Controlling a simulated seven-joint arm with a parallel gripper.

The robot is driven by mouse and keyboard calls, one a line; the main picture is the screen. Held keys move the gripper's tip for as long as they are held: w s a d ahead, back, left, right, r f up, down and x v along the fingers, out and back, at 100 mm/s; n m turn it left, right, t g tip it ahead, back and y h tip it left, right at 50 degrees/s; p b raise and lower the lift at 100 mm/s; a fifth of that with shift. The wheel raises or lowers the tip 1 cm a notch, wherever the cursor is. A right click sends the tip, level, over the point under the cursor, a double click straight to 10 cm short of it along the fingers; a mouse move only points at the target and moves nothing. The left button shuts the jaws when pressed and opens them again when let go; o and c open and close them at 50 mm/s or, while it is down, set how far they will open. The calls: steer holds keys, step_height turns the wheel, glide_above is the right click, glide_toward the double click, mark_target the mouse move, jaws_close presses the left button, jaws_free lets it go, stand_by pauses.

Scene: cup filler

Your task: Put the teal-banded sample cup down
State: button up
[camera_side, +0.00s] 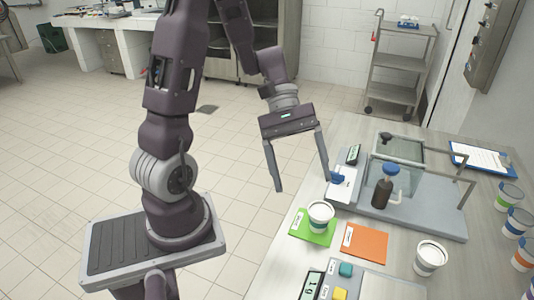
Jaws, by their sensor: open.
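A white cup with a band that looks teal or green (320,216) stands upright on the green mat (301,228) near the table's left edge. I take it for the teal-banded cup, though the band is small in this view. My gripper (303,186) is open and empty, its two fingers wide apart. In the picture it hangs just above and to the left of that cup, apart from it. The orange mat (365,244), to the right of the green one, is bare apart from its white label.
Another white cup (430,258) stands right of the orange mat. Several colour-banded cups (517,222) line the right side. Behind the mats, a dark bottle with a blue top (383,190) stands on a grey base with a clear-panelled frame (402,150). A button panel (345,280) lies in front.

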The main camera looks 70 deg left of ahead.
steer(key=s+d+r+m+t+y, duration=0.2)
steer(key=s+r+m+t+y, duration=0.4)
steer(key=m, duration=0.6)
steer(key=s+r+y, duration=0.2)
steer(key=s+r, duration=0.1)
steer(key=r, duration=0.1)
steer(key=shift+s+d+r+y, duration=0.15)
steer(key=shift+s+d+y, duration=0.15)
steer(key=shift+s+y, duration=0.1)
